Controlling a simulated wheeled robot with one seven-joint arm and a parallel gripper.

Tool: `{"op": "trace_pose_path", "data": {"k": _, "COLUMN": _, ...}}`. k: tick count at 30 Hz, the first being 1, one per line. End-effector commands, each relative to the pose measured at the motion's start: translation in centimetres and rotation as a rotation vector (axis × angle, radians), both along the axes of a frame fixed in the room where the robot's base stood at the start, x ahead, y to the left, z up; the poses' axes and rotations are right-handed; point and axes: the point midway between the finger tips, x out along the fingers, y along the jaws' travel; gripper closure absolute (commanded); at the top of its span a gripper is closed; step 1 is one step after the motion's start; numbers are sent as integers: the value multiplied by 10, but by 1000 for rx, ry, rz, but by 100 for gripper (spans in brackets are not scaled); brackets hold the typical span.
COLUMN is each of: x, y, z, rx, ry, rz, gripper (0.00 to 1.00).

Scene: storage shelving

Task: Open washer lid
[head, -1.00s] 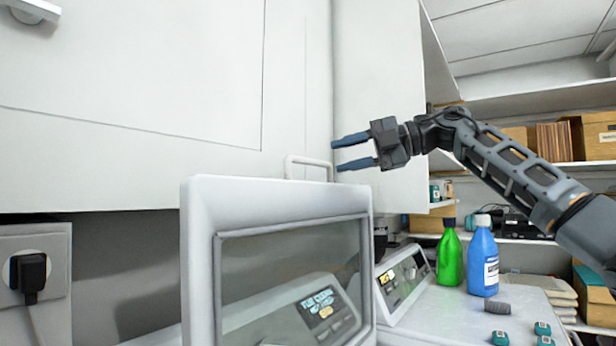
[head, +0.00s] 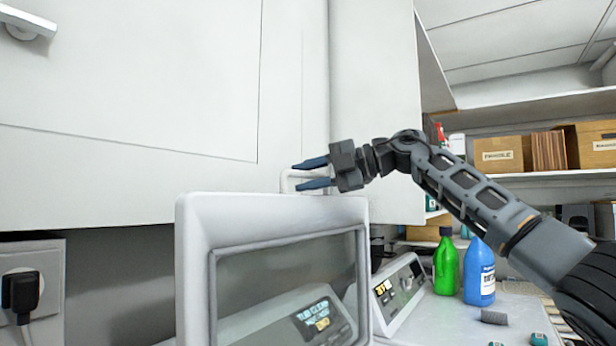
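The washer lid (head: 190,270) stands raised in the lower middle of the head view, a white frame around a dark glass pane (head: 285,280). Its lower edge is out of view. The washer's control panel (head: 400,293) shows to the right of the lid and reflects in the glass. My gripper (head: 312,174) is open, with two blue fingers pointing left just above the lid's top edge. Nothing is seen held.
White cabinets (head: 130,90) hang close behind the lid and gripper. A green bottle (head: 446,265) and a blue bottle (head: 480,272) stand on the right. Shelves with cardboard boxes (head: 502,153) are at the back right. A plugged socket (head: 22,290) is at left.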

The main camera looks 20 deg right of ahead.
Motion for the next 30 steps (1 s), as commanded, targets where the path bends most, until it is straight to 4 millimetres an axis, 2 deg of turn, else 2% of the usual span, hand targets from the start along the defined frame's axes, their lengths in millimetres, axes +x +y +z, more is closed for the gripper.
{"op": "trace_pose_path", "data": {"k": 1, "x": 0, "y": 0, "z": 0, "rx": 0, "ry": 0, "rz": 0, "gripper": 73}}
{"op": "trace_pose_path", "data": {"k": 9, "x": 0, "y": 0, "z": 0, "rx": -1, "ry": 1, "rz": 0, "gripper": 99}}
{"op": "trace_pose_path", "data": {"k": 10, "x": 0, "y": 0, "z": 0, "rx": -1, "ry": 1, "rz": 0, "gripper": 100}}
{"op": "trace_pose_path", "data": {"k": 23, "x": -1, "y": -1, "z": -1, "rx": 1, "ry": -2, "rz": 0, "gripper": 100}}
{"op": "trace_pose_path", "data": {"k": 26, "x": -9, "y": -8, "z": -5, "rx": 12, "ry": -18, "rz": -1, "gripper": 100}}
{"op": "trace_pose_path", "data": {"k": 30, "x": -32, "y": -27, "z": -9, "rx": 47, "ry": -68, "rz": -3, "gripper": 100}}
